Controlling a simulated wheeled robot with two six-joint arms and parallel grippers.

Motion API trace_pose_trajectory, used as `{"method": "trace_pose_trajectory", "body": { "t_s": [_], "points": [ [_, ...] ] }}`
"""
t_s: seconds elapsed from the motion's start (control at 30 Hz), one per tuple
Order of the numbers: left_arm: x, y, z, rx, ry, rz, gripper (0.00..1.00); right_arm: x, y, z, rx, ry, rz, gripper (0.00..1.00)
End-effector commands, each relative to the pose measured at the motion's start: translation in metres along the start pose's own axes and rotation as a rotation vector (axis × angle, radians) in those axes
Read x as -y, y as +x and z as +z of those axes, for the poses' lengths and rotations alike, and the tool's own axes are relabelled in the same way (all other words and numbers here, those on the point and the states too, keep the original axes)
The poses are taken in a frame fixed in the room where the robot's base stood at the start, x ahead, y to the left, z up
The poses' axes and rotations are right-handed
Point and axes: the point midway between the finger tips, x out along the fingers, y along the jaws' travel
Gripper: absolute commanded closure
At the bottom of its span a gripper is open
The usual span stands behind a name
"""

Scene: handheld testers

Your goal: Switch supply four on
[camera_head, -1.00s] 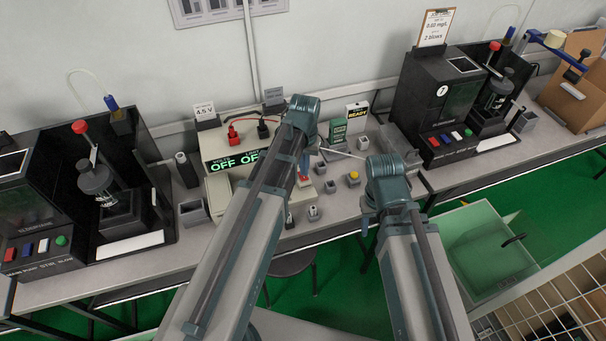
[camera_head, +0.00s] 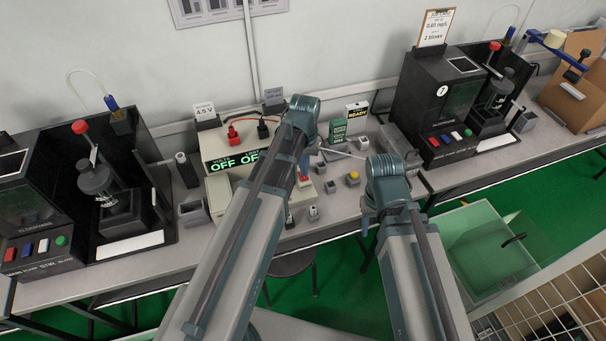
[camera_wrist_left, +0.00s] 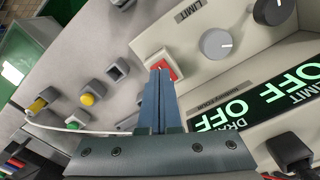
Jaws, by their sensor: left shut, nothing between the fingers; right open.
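The supply (camera_head: 220,153) is a cream box on the bench, partly hidden by my left arm in the head view. Its green display (camera_head: 236,161) reads OFF twice. In the left wrist view the display (camera_wrist_left: 262,98) also reads OFF, with a grey knob (camera_wrist_left: 215,44) beside it. A red switch (camera_wrist_left: 173,66) in a white frame is on the supply's face. My left gripper (camera_wrist_left: 159,74) is shut and empty, its tips at the red switch; I cannot tell whether they press it. My right gripper (camera_head: 398,152) is open beyond its wrist, its fingers largely hidden.
A 4.5 V card (camera_head: 204,111) stands behind the supply. Small blocks with a yellow button (camera_head: 353,176) lie on the bench to its right. Black testers stand at left (camera_head: 120,180) and right (camera_head: 435,100).

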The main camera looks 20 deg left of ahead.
Motion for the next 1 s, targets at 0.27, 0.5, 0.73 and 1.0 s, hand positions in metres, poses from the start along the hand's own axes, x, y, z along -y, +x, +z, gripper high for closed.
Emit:
{"method": "trace_pose_trajectory", "body": {
  "t_s": [0.27, 0.5, 0.73, 1.0],
  "points": [
    [0.000, 0.001, 0.000, 0.000, 0.000, 0.000, 1.00, 0.000, 0.001, 0.000, 0.000, 0.000, 0.000, 0.50],
    [0.000, 0.005, 0.000, 0.000, 0.000, 0.000, 1.00, 0.001, 0.005, 0.000, 0.000, 0.000, 0.000, 0.50],
    [0.000, 0.008, 0.000, 0.000, 0.000, 0.000, 1.00, 0.001, 0.008, -0.001, 0.000, 0.000, 0.000, 0.50],
    [0.000, 0.012, 0.000, 0.000, 0.000, 0.000, 1.00, 0.001, 0.012, -0.001, 0.000, 0.000, 0.000, 0.50]
  ]
}}
